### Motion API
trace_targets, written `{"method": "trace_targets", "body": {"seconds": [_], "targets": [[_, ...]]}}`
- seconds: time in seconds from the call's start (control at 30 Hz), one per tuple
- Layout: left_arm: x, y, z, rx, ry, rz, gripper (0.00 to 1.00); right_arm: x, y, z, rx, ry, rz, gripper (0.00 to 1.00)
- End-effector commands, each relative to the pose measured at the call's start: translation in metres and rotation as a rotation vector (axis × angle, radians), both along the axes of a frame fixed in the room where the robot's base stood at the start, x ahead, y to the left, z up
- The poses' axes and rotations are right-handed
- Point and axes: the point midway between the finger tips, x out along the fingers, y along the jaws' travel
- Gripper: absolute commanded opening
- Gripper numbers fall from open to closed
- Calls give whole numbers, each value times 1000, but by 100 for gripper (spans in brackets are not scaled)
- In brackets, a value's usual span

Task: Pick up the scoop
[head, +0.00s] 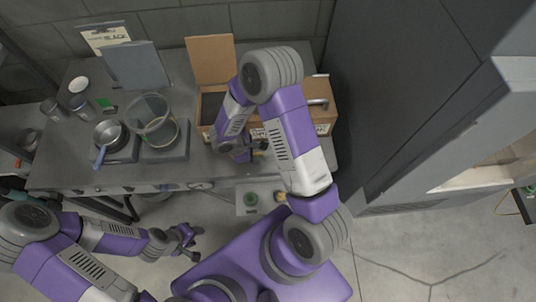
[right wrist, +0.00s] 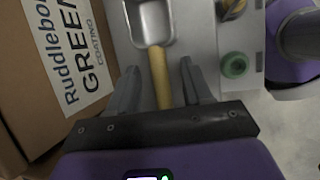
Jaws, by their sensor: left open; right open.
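The scoop (right wrist: 151,22) shows in the right wrist view, a metal pan with a wooden handle that points toward my gripper. My right gripper (right wrist: 159,72) is open, with one finger on each side of the handle and gaps visible between. I cannot tell how high the fingers are above the counter. In the head view my right gripper (head: 252,150) is at the counter's front, beside the cardboard boxes, and my arm hides most of the scoop. My left gripper (head: 187,240) is open and empty, low in front of the counter.
A cardboard box with a printed label (right wrist: 65,50) stands close left of my right gripper. A green round object (right wrist: 234,65) lies to the right. On the counter are an open box (head: 211,62), a glass pot (head: 153,115) and a saucepan (head: 108,133).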

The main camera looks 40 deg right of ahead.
Motion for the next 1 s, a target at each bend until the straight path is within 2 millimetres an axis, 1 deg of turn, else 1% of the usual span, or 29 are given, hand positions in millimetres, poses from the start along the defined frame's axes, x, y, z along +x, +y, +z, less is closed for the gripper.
{"method": "trace_targets", "body": {"seconds": [0.07,0.1,0.27,0.4,0.8,0.87,0.97,1.0], "targets": [[0,0,0,0,0,0,43,0,0,0,0,0,-1,50],[0,0,0,0,0,0,43,0,0,0,0,0,-1,46],[0,0,0,0,0,0,43,0,0,1,0,0,-1,22],[0,0,0,0,0,0,43,0,0,1,0,0,-1,1],[0,0,1,0,0,0,43,0,0,2,-1,-1,-1,0],[0,0,1,0,0,0,43,1,0,7,-1,-2,-1,0],[0,0,4,0,0,0,43,1,0,21,-1,-4,-1,0],[0,0,6,0,0,0,43,1,0,29,-2,-5,-2,0]]}}
